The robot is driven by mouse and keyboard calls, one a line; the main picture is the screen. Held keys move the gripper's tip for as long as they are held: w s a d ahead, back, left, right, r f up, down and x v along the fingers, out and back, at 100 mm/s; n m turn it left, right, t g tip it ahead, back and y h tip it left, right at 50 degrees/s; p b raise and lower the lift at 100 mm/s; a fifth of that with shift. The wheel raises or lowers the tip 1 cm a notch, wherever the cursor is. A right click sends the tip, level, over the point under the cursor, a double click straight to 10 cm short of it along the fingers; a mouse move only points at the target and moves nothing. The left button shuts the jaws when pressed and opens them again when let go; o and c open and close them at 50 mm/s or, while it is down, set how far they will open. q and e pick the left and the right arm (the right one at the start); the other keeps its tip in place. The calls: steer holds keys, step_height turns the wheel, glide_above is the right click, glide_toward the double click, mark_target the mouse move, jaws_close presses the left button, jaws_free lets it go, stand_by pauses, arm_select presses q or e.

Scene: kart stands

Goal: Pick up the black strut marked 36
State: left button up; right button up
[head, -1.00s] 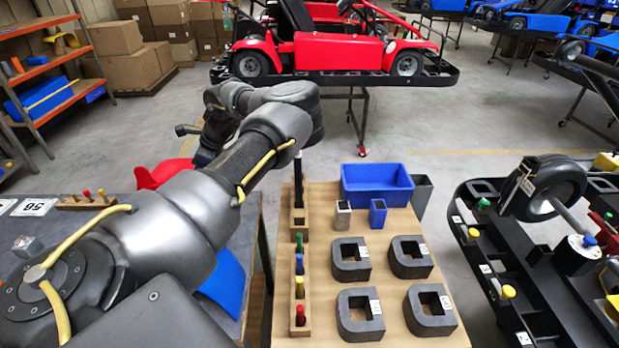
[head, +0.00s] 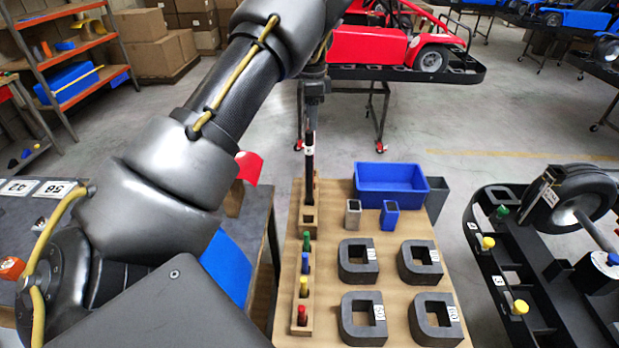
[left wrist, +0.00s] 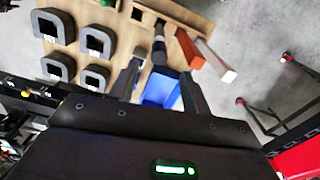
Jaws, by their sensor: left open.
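A black strut (head: 309,160) with a small white label stands upright in a wooden holder (head: 308,225) at the table's left side. The label is too small to read. My left gripper (head: 314,92) is at the top of this strut in the head view, its fingers partly hidden by the wrist. In the left wrist view my left gripper (left wrist: 160,88) is open, with its fingers apart. A dark strut (left wrist: 158,45) shows just beyond and between the fingertips there; I cannot tell whether they touch it. My right gripper is not in view.
A blue bin (head: 390,185) and two small holders (head: 353,213) stand behind several dark U-shaped blocks (head: 358,262) on the wooden table. Coloured pegs (head: 304,262) line its left side. An orange bar (left wrist: 188,48) and a pale-ended bar (left wrist: 215,60) show near the dark strut.

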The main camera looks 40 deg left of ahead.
mark_target(309, 132)
arm_select(q)
steer(key=shift+a+f, duration=0.1)
steer(key=shift+f, duration=0.6)
steer(key=shift+s+f, duration=0.1)
steer(key=shift+f, duration=0.05)
steer(key=f+p, duration=0.3)
steer(key=f, duration=0.1)
steer(key=shift+s+f, duration=0.1)
steer(key=shift+s, duration=0.2)
steer(key=shift+f, duration=0.4)
steer(key=shift+r, duration=0.1)
steer(key=c, duration=0.4)
jaws_close()
